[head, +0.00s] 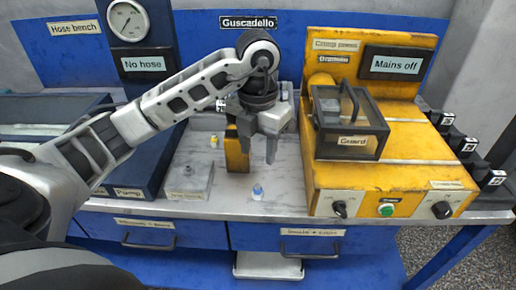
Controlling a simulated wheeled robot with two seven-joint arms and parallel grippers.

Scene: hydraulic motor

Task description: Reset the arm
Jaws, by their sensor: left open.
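My left arm reaches in from the left across the bench. My left gripper (271,150) hangs over the middle of the bench, fingers pointing down and apart, with nothing seen between them. It is beside a yellow upright block (237,155) and left of the yellow crimp press (400,150). My right gripper is not in view.
The press has a guard (352,125), knobs and a green button (387,210); its display reads "Mains off". A small blue item (257,191) lies on the grey bench top. A grey plate (190,178), blue pump box (135,170) and gauge (128,20) are left. Drawers (300,238) face front.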

